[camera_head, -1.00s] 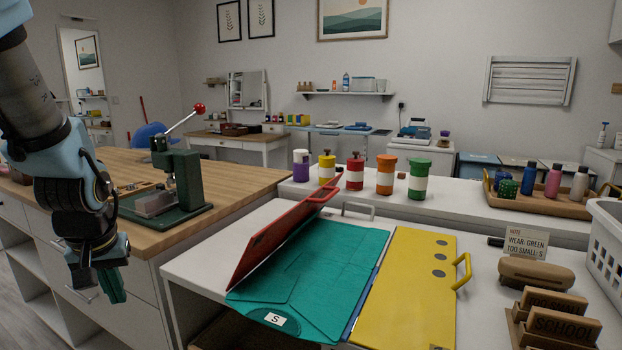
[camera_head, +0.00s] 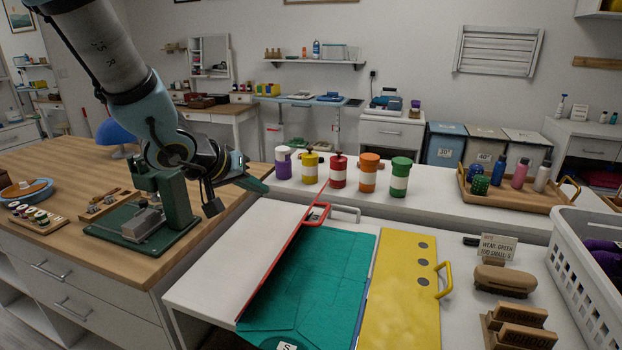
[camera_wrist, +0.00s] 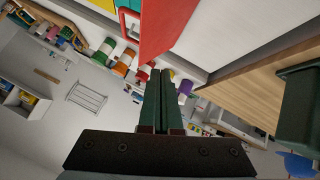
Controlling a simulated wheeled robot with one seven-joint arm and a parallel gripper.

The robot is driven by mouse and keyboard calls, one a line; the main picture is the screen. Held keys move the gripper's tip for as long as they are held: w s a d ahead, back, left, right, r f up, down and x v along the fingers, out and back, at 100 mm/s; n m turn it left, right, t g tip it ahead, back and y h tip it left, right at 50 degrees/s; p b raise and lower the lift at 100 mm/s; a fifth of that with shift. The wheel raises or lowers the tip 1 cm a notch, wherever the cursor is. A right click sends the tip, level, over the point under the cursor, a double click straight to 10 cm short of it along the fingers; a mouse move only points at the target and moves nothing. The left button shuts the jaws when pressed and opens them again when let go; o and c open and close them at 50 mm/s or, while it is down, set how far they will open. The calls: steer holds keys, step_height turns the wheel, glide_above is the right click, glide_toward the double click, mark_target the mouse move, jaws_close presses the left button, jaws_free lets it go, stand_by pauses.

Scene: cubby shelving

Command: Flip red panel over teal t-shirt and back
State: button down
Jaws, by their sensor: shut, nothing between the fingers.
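The red panel (camera_head: 309,214) stands raised along the left side of the teal t-shirt (camera_head: 320,270), seen nearly edge-on in the head view. The shirt lies flat, with a white size tag at its near edge. My gripper (camera_head: 262,186) is shut and empty, beyond and left of the panel's far end, above the table. In the wrist view the red panel (camera_wrist: 166,28) is close ahead of the shut fingertips (camera_wrist: 161,76). I cannot tell whether they touch. The yellow panel (camera_head: 400,290) lies flat to the right of the shirt.
Several coloured jars (camera_head: 338,172) stand on the white ledge behind the folding board. A green press (camera_head: 165,215) is on the wooden counter to the left, under my arm. A note (camera_head: 497,247), a brush and wooden stamps lie at the right, beside a white basket (camera_head: 590,275).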

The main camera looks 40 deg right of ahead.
steer(key=s+d+r+g+p, duration=0.1)
steer(key=s+d+r, duration=0.2)
steer(key=s+d+f+m+h, duration=0.1)
steer(key=d+f, duration=0.8)
steer(key=f, duration=0.1)
steer(key=shift+g, duration=0.3)
steer(key=shift+s+d+f, duration=0.1)
